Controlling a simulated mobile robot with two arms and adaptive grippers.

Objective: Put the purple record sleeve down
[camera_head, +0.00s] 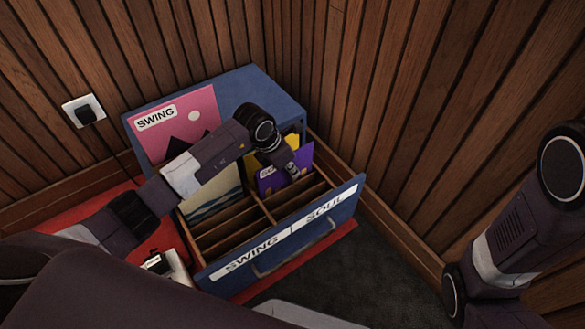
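The purple record sleeve (268,181) stands upright, slightly tilted, in the back of the drawer's right half, the side marked SOUL. A yellow patch and part of a label show on it. My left gripper (294,174) reaches down from behind the wrist and overlaps the sleeve's face. Its fingers are small and dark here, so I cannot tell whether they are shut on the sleeve or only beside it. The blue drawer (340,206) is pulled out, with wooden dividers and SWING and SOUL labels on its front. My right arm shows at the right, but its gripper is out of view.
A pale sleeve (213,192) and a yellow one (258,160) stand nearby. The blue cabinet (250,85) sits in a wood-panelled corner. Several front slots are empty.

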